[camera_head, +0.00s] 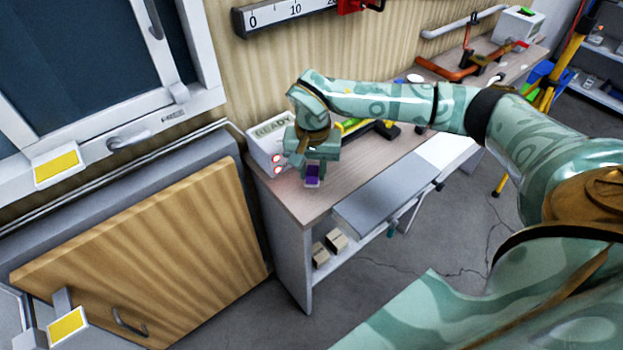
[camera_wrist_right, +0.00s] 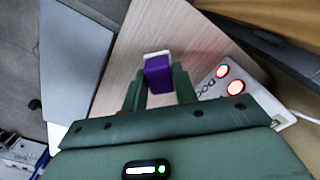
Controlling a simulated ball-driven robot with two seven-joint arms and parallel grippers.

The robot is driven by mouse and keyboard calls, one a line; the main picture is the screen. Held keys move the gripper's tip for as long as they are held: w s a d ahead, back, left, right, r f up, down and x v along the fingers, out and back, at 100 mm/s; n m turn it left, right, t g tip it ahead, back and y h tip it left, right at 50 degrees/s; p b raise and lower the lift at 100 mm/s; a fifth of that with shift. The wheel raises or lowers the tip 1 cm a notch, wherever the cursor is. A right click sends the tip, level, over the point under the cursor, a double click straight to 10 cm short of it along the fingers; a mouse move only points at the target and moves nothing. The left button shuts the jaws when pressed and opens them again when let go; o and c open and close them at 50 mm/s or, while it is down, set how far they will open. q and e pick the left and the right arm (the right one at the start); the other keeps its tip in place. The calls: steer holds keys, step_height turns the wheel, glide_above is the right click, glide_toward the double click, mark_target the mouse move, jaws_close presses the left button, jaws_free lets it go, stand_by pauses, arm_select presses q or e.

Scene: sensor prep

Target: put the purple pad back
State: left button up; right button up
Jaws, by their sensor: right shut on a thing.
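The purple pad (camera_head: 313,173) is a small block with a pale edge, held at the tip of my right gripper (camera_head: 315,168) over the left end of the workbench (camera_head: 292,200). In the right wrist view the purple pad (camera_wrist_right: 158,74) sits between the two green fingers of my right gripper (camera_wrist_right: 158,88), which are shut on it. Bare wood bench top shows around it in that view. I cannot tell exactly how far above the bench it is. My left gripper is not in view.
A white box marked READY (camera_head: 262,150) stands at the bench's back left, close to my right gripper. A grey panel (camera_head: 375,203) lies along the bench front. Yellow and black tools (camera_head: 380,128) lie behind my arm. A wooden cabinet door (camera_head: 150,255) is at left.

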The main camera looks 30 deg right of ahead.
mark_target(312, 171)
step_height(312, 171, down, 3)
steer(key=shift+f+b, duration=0.1)
steer(key=shift+b, duration=0.25)
steer(key=o, duration=0.9)
step_height(312, 171, up, 12)
steer(key=p, duration=0.3)
